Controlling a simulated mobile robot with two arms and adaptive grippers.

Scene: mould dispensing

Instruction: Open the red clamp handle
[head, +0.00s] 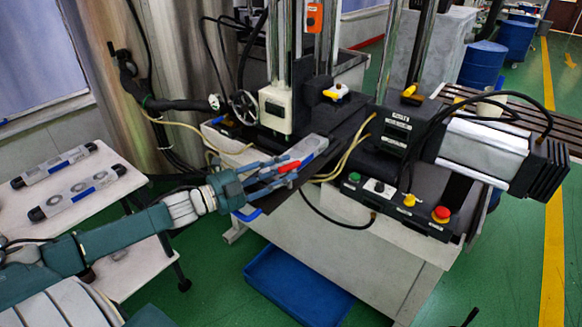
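The red clamp handle (289,167) is a small red bar at the front of the machine, in the middle of the head view. It lies beside a grey mould block (313,148) with a blue mark, on the machine's dark front plate. My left gripper (280,173) reaches in from the left, with its blue-grey fingers at the handle. The fingers stand apart along their length and partly cover the handle's surroundings. I cannot tell whether the tips touch or grip it. My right gripper is not in view.
Two more grey mould blocks lie on a white table (118,195) at left. A control panel with an emergency stop button (440,213) is right of the handle. A blue bin (298,285) sits on the floor below. Loose yellowish hoses (345,152) run close to the block.

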